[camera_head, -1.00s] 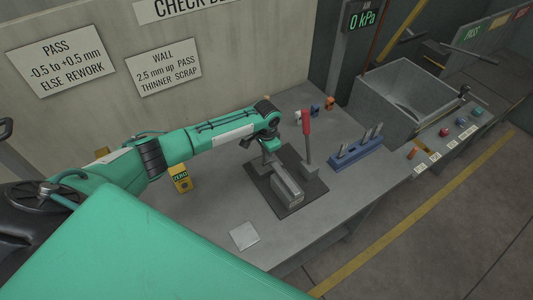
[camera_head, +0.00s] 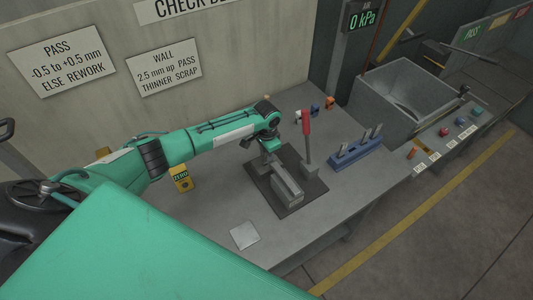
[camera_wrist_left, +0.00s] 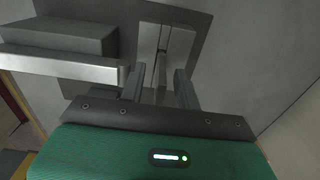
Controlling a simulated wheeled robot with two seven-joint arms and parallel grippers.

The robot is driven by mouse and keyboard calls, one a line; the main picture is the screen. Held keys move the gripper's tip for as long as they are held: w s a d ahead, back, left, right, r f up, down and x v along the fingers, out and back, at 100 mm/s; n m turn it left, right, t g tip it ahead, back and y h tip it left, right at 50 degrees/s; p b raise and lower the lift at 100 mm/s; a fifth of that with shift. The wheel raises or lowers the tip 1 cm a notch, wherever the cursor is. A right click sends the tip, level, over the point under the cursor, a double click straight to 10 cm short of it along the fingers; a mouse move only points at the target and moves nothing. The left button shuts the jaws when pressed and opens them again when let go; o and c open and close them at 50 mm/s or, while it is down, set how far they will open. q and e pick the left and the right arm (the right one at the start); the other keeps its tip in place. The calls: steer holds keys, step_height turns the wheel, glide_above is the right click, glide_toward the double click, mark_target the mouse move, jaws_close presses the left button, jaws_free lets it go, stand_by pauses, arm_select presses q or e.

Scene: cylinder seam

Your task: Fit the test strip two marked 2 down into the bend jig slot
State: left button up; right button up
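The bend jig (camera_head: 287,188) stands on a dark plate on the bench, with a red-handled lever (camera_head: 306,128) beside it. My left gripper (camera_head: 268,148) is over the jig's back end. In the left wrist view its two fingers (camera_wrist_left: 160,88) are spread apart. A thin grey strip (camera_wrist_left: 161,72) stands between them, with a gap on each side, and its far end meets the slot between two light jig blocks (camera_wrist_left: 180,48). The mark on the strip cannot be read. My right gripper is out of view.
A blue rack (camera_head: 357,153) with several upright strips stands right of the jig. A yellow ZERO block (camera_head: 180,178) stands at the left, and a pale square plate (camera_head: 244,235) lies near the front edge. A grey bin (camera_head: 408,95) is at the back right.

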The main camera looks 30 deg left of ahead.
arm_select(q)
steer(key=shift+r, duration=0.6)
step_height(320, 180, up, 13)
steer(key=b, duration=0.3)
steer(key=shift+f+b, duration=0.2)
steer(key=shift+b, duration=0.2)
steer(key=shift+s, duration=0.1)
